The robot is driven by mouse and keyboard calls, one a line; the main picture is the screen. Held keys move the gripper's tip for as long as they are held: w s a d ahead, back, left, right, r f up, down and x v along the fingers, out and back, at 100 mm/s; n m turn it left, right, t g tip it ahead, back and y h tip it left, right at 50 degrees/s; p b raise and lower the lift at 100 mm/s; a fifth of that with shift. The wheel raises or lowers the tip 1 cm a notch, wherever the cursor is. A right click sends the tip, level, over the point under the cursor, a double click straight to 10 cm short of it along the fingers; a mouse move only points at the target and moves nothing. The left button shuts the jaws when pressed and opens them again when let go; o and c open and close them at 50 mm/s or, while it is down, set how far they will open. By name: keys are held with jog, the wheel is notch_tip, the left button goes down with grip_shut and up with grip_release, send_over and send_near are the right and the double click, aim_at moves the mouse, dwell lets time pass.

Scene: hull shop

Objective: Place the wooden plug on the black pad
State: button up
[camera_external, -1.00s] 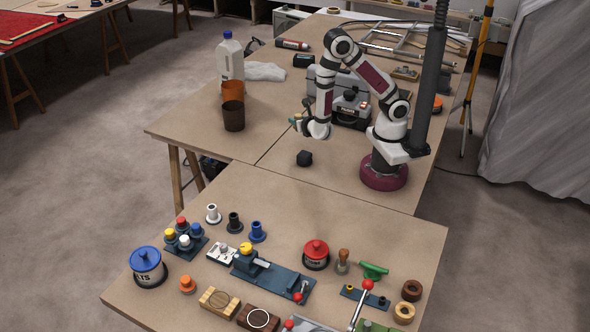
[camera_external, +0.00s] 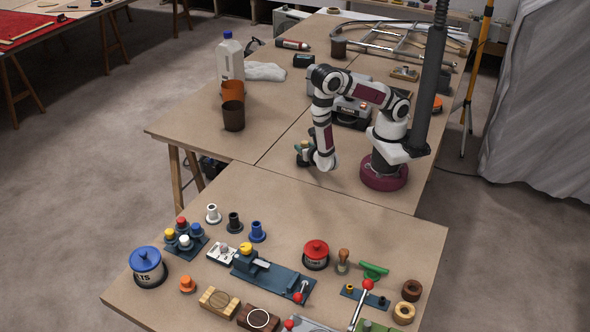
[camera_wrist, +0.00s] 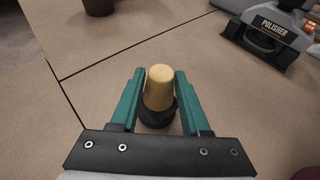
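The wooden plug (camera_wrist: 159,88) is a pale tan, tapered piece between the two green fingers of my gripper (camera_wrist: 160,73) in the wrist view. I cannot tell whether the plug touches the pad. In the external view my gripper (camera_external: 304,153) is low over the pad's place, and it hides most of the pad.
A grey polisher case (camera_wrist: 268,36) stands behind, right of my gripper in the wrist view. A brown cup (camera_external: 233,116), an orange cup (camera_external: 232,90) and a white jug (camera_external: 230,60) stand to the left. The front table holds many small parts. Table around the pad is clear.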

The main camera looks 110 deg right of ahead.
jog(key=o, duration=0.3)
jog(key=shift+r, duration=0.1)
jog(key=v, duration=1.2)
jog(key=s+a+r+m+y, duration=0.3)
jog(key=r+m+y, duration=0.1)
jog(key=m, duration=0.4)
jog(key=s+a+r+m+y, duration=0.2)
jog(key=s+r+m+y, duration=0.2)
jog(key=m+y, duration=0.2)
jog(key=s+a+r+m+y, duration=0.3)
jog(key=s+r+m+y, duration=0.1)
jog(key=m, duration=0.5)
jog(key=shift+a+r+m+y, duration=0.3)
jog(key=shift+a+y, duration=0.05)
jog(key=shift+y, duration=0.25)
